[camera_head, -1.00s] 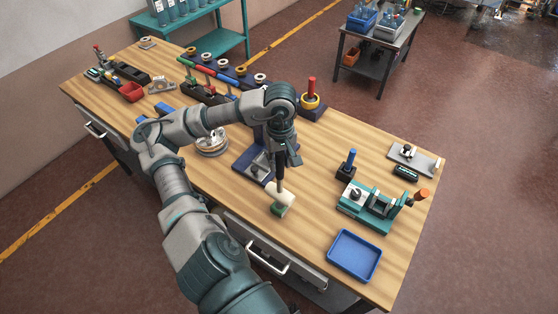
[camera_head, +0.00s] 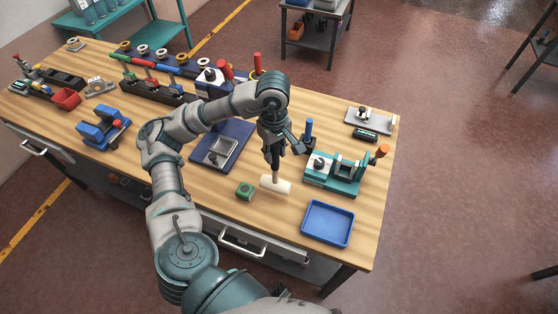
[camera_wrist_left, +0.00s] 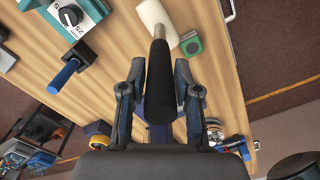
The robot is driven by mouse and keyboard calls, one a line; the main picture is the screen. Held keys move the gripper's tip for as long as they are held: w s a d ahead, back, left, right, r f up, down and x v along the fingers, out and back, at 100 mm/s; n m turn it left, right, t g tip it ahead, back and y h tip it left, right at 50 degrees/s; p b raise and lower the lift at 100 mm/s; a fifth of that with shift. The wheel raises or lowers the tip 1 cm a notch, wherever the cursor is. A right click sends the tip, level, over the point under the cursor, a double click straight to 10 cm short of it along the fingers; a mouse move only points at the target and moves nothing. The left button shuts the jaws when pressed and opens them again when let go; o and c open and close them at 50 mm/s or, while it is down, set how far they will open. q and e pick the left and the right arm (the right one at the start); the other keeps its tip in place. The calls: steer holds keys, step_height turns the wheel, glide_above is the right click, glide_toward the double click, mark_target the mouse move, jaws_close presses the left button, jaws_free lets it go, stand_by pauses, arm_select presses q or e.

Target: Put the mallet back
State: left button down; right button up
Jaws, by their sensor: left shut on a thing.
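The mallet has a cream cylindrical head (camera_head: 276,184) and a dark handle that stands upright above it. My left gripper (camera_head: 272,150) is shut on the handle from above. In the left wrist view, the black handle grip (camera_wrist_left: 160,82) lies between the two fingers and the cream head (camera_wrist_left: 157,20) shows beyond it. The head is over the wooden bench, just right of a small green block (camera_head: 245,190) and apart from it in the picture. I cannot tell whether the head touches the bench. My right gripper is not in view.
A teal vise-like fixture (camera_head: 335,178) and a blue-handled tool in a dark stand (camera_head: 308,138) are right of the mallet. An empty blue tray (camera_head: 328,224) lies at the front right. A dark blue base with a metal plate (camera_head: 222,148) is to the left.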

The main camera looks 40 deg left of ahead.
arm_select(q)
steer(key=shift+w+d+r, duration=0.1)
steer(key=shift+w+d, duration=0.35)
steer(key=shift+d, duration=0.15)
steer(key=w+a+f+p, duration=0.3)
steer(key=w+a+f, duration=0.2)
steer(key=w+a, duration=0.5)
steer(key=shift+w, duration=1)
steer(key=c, duration=0.9)
jaws_free()
steer(key=shift+a, duration=0.1)
steer(key=shift+c, duration=0.2)
steer(key=shift+o, duration=0.6)
